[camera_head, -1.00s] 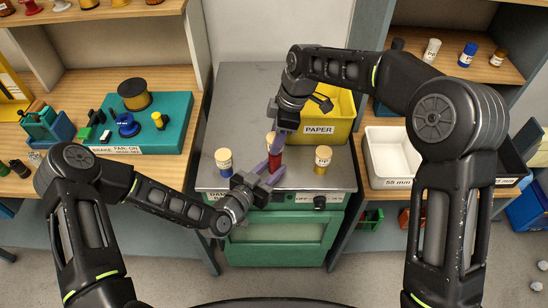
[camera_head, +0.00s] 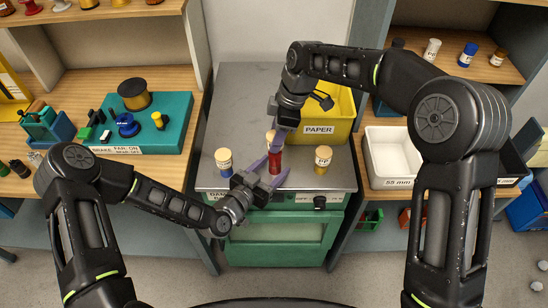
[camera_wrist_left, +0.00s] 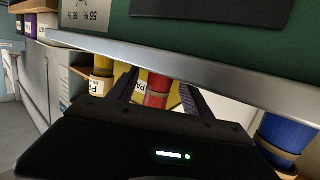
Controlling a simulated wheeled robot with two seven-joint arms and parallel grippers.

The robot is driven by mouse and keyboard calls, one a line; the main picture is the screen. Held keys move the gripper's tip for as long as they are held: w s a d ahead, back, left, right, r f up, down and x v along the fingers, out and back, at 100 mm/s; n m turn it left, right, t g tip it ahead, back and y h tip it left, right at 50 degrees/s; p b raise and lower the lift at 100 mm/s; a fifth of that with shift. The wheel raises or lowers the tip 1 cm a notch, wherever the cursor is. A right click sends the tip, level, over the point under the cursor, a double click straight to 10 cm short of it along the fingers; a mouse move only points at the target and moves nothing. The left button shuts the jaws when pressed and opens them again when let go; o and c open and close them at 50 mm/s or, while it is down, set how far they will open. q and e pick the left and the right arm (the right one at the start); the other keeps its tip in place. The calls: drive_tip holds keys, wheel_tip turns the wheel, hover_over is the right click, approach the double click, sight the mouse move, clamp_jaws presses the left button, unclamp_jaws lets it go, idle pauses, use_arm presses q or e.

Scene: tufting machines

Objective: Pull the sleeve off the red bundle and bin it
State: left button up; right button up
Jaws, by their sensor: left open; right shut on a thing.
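The red bundle (camera_head: 275,163) stands upright near the front edge of the grey metal top, with a cream upper part (camera_head: 270,136). I cannot clearly tell the sleeve's edges from the bundle.
A blue bundle (camera_head: 223,163) stands to the left and a yellow one (camera_head: 322,160) to the right, both cream-topped. A yellow PAPER bin (camera_head: 340,112) is behind on the right. A white tray (camera_head: 392,155) sits on the right bench. A teal board (camera_head: 176,137) lies on the left bench.

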use_arm(q)
drive_tip(key=shift+s, duration=0.1)
idle(0.3)
drive_tip(key=v, duration=0.8)
idle(0.4)
